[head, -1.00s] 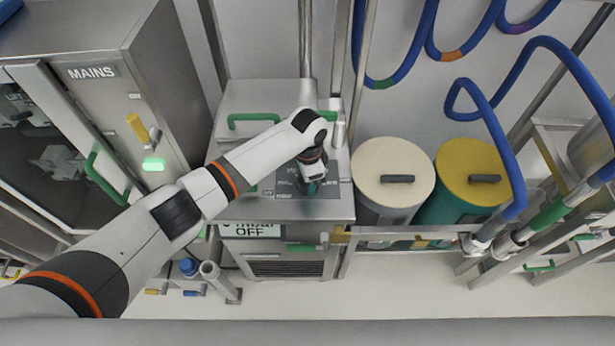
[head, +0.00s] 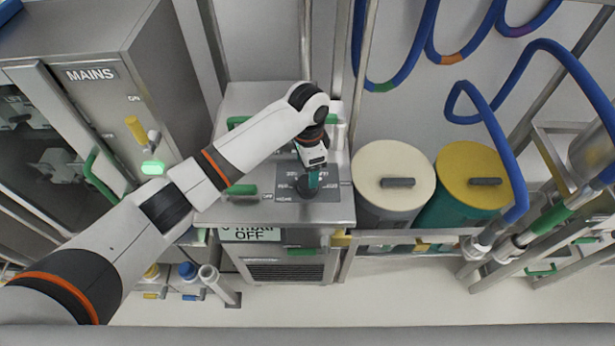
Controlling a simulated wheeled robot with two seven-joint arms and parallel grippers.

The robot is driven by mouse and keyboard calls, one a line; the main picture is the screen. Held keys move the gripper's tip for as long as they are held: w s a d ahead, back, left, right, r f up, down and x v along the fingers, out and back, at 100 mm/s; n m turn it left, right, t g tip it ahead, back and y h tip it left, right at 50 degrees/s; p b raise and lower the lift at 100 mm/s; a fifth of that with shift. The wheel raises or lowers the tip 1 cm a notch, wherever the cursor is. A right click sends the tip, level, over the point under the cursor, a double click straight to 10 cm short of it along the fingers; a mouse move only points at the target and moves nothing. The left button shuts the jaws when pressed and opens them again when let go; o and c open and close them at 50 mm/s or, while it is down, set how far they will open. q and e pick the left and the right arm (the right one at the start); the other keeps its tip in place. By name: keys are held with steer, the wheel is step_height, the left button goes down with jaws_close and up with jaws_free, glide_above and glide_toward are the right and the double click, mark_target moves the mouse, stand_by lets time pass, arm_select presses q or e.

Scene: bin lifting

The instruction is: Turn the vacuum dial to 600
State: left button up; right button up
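The vacuum unit (head: 336,208) is a grey metal cabinet in the middle of the head view. A dark round dial (head: 303,187) shows partly on the panel. My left gripper (head: 312,184) points down at the dial, its teal finger beside or on it. The finger gap is hidden, so I cannot tell whether it grips the dial. The front display (head: 250,234) reads OFF, with a partly covered mbar line above. My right gripper is not in view.
A MAINS cabinet (head: 112,98) with a lit green light (head: 152,168) stands at left. A cream-lidded drum (head: 385,165) and a yellow-lidded drum (head: 460,165) stand to the right. Blue hoses (head: 500,130) hang at right. A green handle (head: 240,190) lies under my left forearm.

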mark_target(307, 181)
arm_select(q)
step_height(307, 181, up, 5)
steer(key=shift+r+b, duration=0.15)
steer(key=shift+b, duration=0.15)
stand_by(0.4)
